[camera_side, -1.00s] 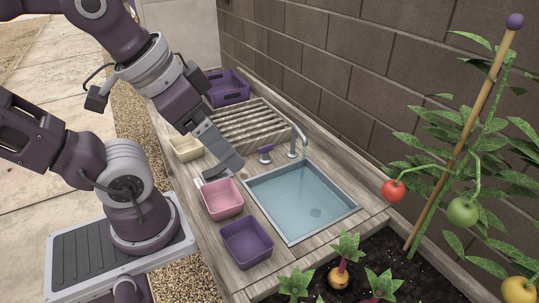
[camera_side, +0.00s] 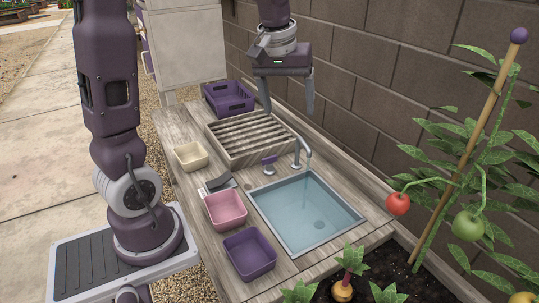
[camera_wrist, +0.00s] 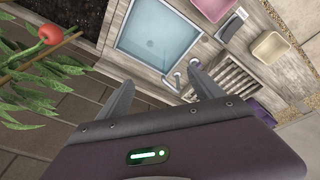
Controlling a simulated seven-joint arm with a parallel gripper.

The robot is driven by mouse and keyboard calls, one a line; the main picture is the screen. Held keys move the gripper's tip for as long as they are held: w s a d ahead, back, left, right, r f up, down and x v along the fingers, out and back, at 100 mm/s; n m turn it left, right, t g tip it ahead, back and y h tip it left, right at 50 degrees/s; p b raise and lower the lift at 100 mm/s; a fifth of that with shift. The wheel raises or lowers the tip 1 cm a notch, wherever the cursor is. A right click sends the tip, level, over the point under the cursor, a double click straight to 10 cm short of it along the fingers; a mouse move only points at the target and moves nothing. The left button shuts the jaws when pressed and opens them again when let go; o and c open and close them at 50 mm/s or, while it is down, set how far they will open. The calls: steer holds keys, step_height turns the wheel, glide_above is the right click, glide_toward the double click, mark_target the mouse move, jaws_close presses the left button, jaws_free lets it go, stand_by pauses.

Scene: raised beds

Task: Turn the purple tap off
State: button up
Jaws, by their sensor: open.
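The purple tap lever (camera_side: 269,159) sits on a round base on the wooden counter, behind the sink. Its grey curved spout (camera_side: 303,152) stands just to the right and hangs over the sink (camera_side: 262,205), which holds blue water. A faint streak shows under the spout; I cannot be sure it is running water. My gripper (camera_side: 287,105) is open and empty, pointing down above and behind the tap, near the wall. In the wrist view, my gripper (camera_wrist: 160,78) has its fingers spread, with the spout (camera_wrist: 178,76) showing between and beyond them, apart from both.
A slatted wooden rack (camera_side: 250,135) lies behind the tap. A block wall (camera_side: 365,90) closes the back; tomato plants stand right.

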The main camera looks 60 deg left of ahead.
steer(key=w+a+f+n+g, duration=0.1)
steer(key=w+a+f+n, duration=0.25)
steer(key=a+f, duration=0.3)
steer(key=n+g+h, duration=0.1)
steer(key=n+g, duration=0.1)
steer(key=n, duration=0.4)
glide_above(269, 157)
steer(key=shift+m, duration=0.25)
step_height(269, 157, down, 16)
steer(key=shift+r, duration=0.1)
step_height(269, 157, down, 6)
steer(key=shift+f, duration=0.15)
steer(key=shift+c, duration=0.3)
steer(key=c, duration=1.3)
